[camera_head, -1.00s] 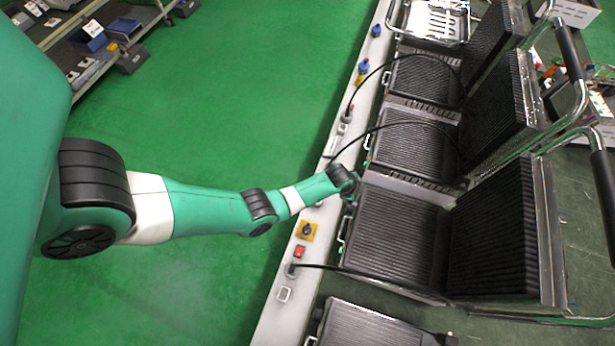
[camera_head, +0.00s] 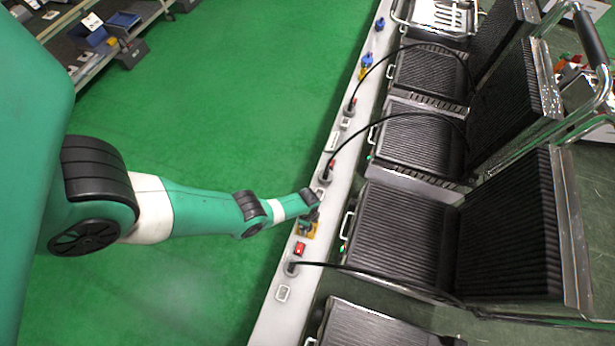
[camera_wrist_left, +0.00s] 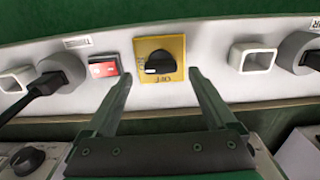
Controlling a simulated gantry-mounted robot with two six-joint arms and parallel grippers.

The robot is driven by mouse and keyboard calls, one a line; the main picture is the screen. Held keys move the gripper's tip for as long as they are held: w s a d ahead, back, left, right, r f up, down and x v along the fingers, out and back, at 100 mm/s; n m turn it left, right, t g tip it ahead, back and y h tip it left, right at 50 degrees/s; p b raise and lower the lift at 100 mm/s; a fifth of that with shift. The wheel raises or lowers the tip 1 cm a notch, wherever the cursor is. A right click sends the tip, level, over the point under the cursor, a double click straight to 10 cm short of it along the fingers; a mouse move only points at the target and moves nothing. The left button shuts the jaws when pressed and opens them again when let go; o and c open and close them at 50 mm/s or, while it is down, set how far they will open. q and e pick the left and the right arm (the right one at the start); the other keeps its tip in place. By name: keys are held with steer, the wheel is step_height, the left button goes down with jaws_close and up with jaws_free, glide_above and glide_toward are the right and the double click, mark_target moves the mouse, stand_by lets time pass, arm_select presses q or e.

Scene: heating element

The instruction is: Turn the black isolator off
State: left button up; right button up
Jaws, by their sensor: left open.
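The black isolator is a round black knob (camera_wrist_left: 160,63) on a square yellow plate (camera_wrist_left: 174,46), near the middle of the left wrist view. A pale mark shows at the knob's lower left, and small "OFF" lettering is on the plate below it. In the head view the yellow plate (camera_head: 313,233) is partly hidden by my left gripper (camera_head: 309,222). In the left wrist view my left gripper (camera_wrist_left: 160,76) is open and empty, its fingertips on either side of the plate's lower part. I cannot tell whether they touch the panel. My right gripper is not in view.
A red rocker switch (camera_wrist_left: 103,66) and a black-plugged socket (camera_wrist_left: 57,76) are left of the plate; a grey-framed socket (camera_wrist_left: 252,59) is right. The pale strip (camera_head: 268,323) runs beside several ribbed grills (camera_head: 395,240). Black cables (camera_head: 375,268) cross over. Green floor (camera_head: 200,285) is clear.

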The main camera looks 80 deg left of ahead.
arm_select(q)
step_height(320, 180, down, 3)
steer(key=shift+b, duration=0.7)
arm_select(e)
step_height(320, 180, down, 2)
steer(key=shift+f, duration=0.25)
arm_select(q)
steer(key=shift+r, duration=0.1)
steer(key=c, duration=1.4)
